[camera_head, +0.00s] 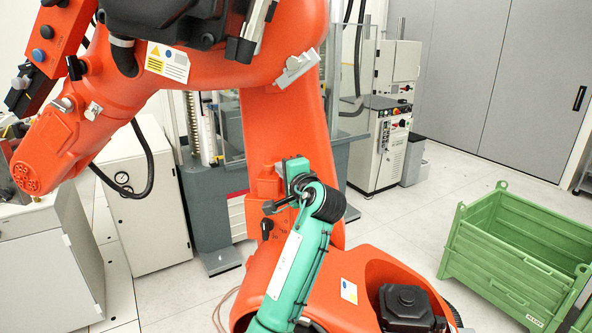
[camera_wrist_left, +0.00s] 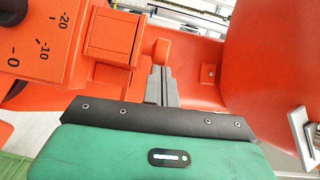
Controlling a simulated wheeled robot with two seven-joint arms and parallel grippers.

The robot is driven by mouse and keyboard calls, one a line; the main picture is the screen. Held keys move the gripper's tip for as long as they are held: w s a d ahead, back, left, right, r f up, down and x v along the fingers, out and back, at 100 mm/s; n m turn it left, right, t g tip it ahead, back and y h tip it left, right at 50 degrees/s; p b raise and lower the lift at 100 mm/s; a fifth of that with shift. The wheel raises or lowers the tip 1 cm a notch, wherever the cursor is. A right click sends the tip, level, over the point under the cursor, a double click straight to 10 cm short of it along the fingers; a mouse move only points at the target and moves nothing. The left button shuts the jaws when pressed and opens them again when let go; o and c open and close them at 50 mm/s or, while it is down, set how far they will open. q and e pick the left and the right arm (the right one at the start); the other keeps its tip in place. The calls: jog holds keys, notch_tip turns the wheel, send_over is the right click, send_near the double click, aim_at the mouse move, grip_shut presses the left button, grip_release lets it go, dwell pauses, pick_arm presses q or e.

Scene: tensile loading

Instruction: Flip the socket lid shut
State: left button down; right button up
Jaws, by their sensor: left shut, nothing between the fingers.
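My left gripper (camera_head: 274,206), at the end of the green arm, is beside the lower column of the large orange robot. In the left wrist view its two grey fingers (camera_wrist_left: 160,72) are pressed together and empty. Their tips are close to a small rounded orange knob (camera_wrist_left: 160,50); I cannot tell whether they touch it. Left of the fingers is a square orange housing (camera_wrist_left: 112,36) that looks like the socket with its lid. It also shows as an orange block (camera_head: 263,183) in the head view. The lid's angle is unclear. My right gripper is out of view.
The orange robot (camera_head: 290,115) fills the middle, with its base below. Grey-white cabinets (camera_head: 145,215) stand at the left and a control cabinet (camera_head: 388,150) behind. A green crate (camera_head: 500,250) stands at the right; the floor before it is free.

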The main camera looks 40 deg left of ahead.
pick_arm(q)
jog(key=shift+a, duration=0.1)
jog(key=shift+s+d, duration=0.15)
jog(key=shift+d, duration=0.05)
jog(key=b+v, duration=0.5)
jog(key=v, duration=0.8)
jog(key=shift+d+b, duration=0.3)
